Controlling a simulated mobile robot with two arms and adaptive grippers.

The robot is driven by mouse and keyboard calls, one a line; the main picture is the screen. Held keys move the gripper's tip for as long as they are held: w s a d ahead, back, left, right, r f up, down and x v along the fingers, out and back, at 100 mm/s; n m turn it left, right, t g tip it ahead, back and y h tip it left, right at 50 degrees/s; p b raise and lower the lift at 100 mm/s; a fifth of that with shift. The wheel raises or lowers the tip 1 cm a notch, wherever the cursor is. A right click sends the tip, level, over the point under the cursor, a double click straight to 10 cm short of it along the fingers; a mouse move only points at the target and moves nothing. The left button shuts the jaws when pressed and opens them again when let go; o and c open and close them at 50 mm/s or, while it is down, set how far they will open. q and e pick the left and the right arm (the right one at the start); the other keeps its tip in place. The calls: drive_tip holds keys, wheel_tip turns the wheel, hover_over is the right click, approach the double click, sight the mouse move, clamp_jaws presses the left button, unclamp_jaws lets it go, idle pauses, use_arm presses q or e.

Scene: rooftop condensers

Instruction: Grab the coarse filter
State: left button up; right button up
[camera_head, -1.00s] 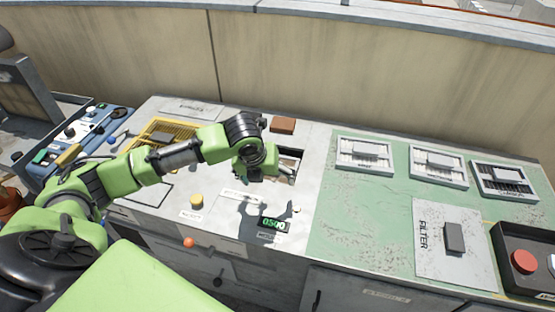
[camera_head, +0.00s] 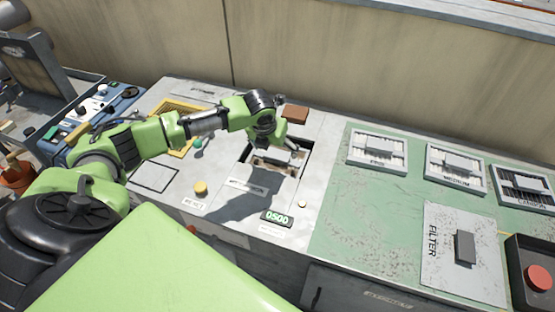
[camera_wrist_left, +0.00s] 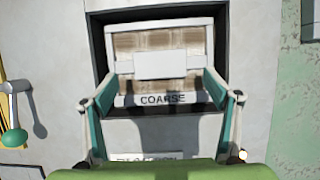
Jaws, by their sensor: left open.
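The coarse filter (camera_wrist_left: 160,42) has a pale frame, brownish pleats and a blank light grip block on its face. Its front edge reads "COARSE" in the left wrist view. It sits in a dark rectangular slot in the grey bench top, and in the head view it (camera_head: 272,160) is partly covered by my gripper. My left gripper (camera_wrist_left: 158,80) is open, with its teal fingers on either side of the filter's front part. I cannot tell whether they touch it. In the head view the left gripper (camera_head: 276,146) is over the slot. My right gripper is not in view.
Three framed filters, such as the nearest one (camera_head: 377,151), lie on the green area to the right. A plate marked "FILTER" (camera_head: 448,275) and a red button (camera_head: 538,278) are at right. A brown block (camera_head: 295,114) lies behind the slot. A display (camera_head: 277,218) reads 0500.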

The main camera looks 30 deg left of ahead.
sight(277, 154)
use_arm(q)
drive_tip(key=x, duration=0.4)
drive_tip(key=shift+w+f, duration=0.2)
drive_tip(key=shift+f, duration=0.05)
drive_tip(key=c, duration=1.4)
drive_tip(key=shift+o, duration=0.2)
drive_tip(key=shift+r, duration=0.1)
